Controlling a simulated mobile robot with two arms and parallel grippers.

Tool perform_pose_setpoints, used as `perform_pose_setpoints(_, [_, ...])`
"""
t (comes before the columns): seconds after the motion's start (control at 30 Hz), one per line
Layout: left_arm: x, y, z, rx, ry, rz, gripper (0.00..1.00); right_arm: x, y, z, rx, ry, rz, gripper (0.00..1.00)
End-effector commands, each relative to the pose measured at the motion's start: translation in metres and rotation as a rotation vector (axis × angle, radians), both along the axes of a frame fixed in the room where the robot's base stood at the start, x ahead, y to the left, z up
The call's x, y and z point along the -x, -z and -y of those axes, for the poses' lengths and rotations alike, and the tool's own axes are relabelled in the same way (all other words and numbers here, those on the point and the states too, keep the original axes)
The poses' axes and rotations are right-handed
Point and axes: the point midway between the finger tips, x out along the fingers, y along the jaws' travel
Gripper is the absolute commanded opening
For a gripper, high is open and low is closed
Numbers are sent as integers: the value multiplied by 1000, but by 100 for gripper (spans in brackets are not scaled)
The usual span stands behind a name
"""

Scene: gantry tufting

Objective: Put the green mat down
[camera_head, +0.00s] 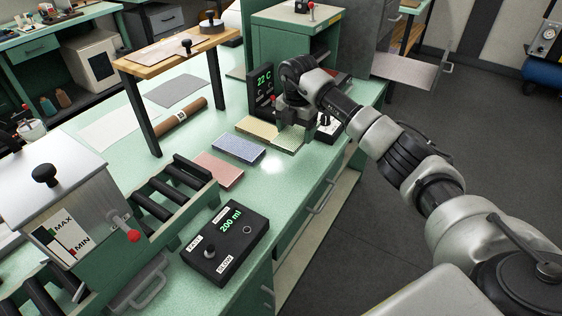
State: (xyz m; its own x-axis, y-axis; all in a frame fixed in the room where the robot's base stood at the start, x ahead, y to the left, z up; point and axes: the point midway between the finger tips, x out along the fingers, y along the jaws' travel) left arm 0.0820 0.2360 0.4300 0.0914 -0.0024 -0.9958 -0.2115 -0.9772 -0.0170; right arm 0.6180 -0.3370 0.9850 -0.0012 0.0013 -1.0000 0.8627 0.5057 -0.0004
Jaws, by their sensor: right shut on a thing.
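The green mat (288,145) is a small, thin, pale green textured piece near the middle of the green bench. My right gripper (293,127) is right above it, pointing down, and is shut on it. The gripper hides part of the mat's far side. I cannot tell whether the mat touches the bench or hangs just above it. A yellow mat (257,128), a blue mat (237,148) and a pink mat (218,170) lie in a row to its left. My left gripper is not in view.
A black display reading 22 C (263,88) stands behind the gripper. A control box reading 200 ml (226,242) is at the front. A roller frame (165,195) is at left, and a brown roll (180,119) lies beyond the mats. Bare bench (270,190) lies in front of the mats.

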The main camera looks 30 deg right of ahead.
Motion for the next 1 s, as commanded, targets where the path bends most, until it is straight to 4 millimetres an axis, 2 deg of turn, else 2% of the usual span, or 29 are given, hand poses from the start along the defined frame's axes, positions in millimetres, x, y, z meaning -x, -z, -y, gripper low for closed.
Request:
perform_pose_setpoints(0.1, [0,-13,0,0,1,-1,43,18,14,-23,-1,-6,-2,50])
perform_pose_setpoints(0.3, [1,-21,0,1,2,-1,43,36,32,-45,0,-2,0,50])
perform_pose_setpoints(0.47, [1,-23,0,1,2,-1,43,39,39,-50,-1,-1,1,50])
perform_pose_setpoints(0.73, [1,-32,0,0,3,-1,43,40,74,-50,0,0,-1,50])
perform_pose_setpoints(1.0, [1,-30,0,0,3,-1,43,39,78,-50,0,-1,1,50])
